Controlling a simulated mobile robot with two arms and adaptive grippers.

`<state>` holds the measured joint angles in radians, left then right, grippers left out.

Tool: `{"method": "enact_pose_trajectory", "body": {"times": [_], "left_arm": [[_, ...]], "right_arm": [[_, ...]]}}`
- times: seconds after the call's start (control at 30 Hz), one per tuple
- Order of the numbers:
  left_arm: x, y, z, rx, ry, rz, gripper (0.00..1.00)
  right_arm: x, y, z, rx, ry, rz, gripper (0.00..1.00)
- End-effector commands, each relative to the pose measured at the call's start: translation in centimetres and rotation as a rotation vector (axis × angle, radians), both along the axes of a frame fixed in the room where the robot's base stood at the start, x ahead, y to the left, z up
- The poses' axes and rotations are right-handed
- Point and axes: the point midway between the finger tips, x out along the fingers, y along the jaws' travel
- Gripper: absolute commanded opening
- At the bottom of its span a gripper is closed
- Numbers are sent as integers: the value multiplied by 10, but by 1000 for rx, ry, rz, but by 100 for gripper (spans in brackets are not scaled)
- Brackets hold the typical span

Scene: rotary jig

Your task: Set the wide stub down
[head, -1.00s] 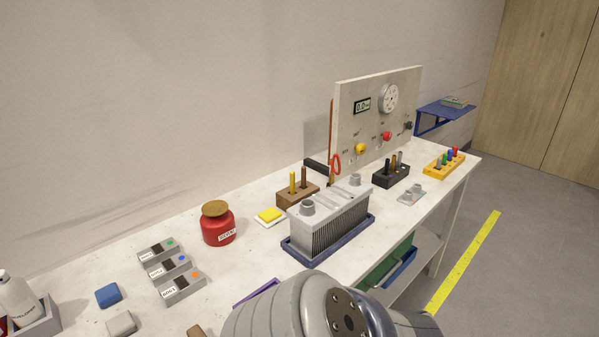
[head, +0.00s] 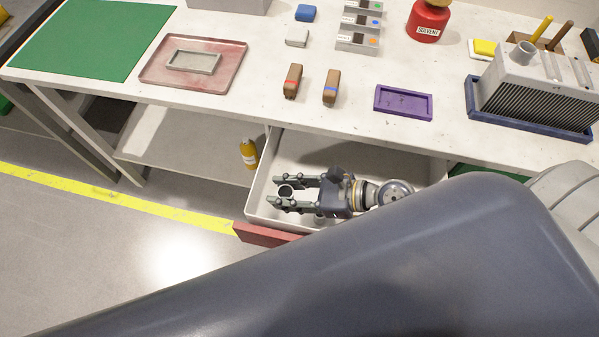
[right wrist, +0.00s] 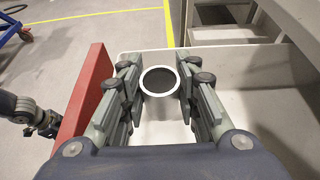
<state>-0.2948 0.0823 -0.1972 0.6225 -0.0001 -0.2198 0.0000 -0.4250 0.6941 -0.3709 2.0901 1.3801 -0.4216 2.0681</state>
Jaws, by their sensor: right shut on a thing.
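The wide stub (right wrist: 158,81) is a short, light grey, hollow tube seen end-on in the right wrist view, between my right fingers. Its open end also shows in the head view (head: 286,191). My right gripper (head: 282,193) is shut on it, over the inside of an open pale drawer (head: 262,178) with a red front (head: 265,234). I cannot tell whether the stub touches the drawer floor. What looks like my left gripper (right wrist: 42,118) shows at the left edge of the right wrist view; its jaws are unclear.
The worktop above the drawer holds a purple tray (head: 404,102), two brown blocks with red (head: 293,80) and blue (head: 331,86) bands, a reddish tray (head: 225,52) and a radiator-like unit (head: 535,85). A yellow bottle (head: 249,153) stands left of the drawer.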

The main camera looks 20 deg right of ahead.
Motion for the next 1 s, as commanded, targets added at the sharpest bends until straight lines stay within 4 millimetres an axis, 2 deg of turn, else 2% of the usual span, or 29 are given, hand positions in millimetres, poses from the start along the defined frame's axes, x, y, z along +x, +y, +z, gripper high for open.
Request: {"method": "enact_pose_trajectory", "body": {"times": [0.03, 0.1, 0.33, 0.5, 0.6, 0.97, 1.0], "left_arm": [[2, 1, -11, 2, -2, 0, 56], [2, 2, -18, 2, -4, 0, 56], [-1, 1, -28, 1, 2, 0, 56], [-6, 0, -42, 1, 7, -2, 56], [-7, -2, -44, -1, 11, -3, 56], [-7, -5, -46, -6, 10, -4, 56], [-7, -5, -46, -6, 10, -4, 56]], "right_arm": [[0, 0, -18, -1, 4, -2, 6], [0, 0, -30, 1, 3, -2, 6], [0, 0, -53, 1, 1, -2, 6], [0, 0, -78, 0, 0, -1, 6], [0, 0, -84, 0, 0, -1, 6], [0, 0, -87, 0, 0, -1, 6], [0, 0, -88, -1, 0, -1, 32]]}}
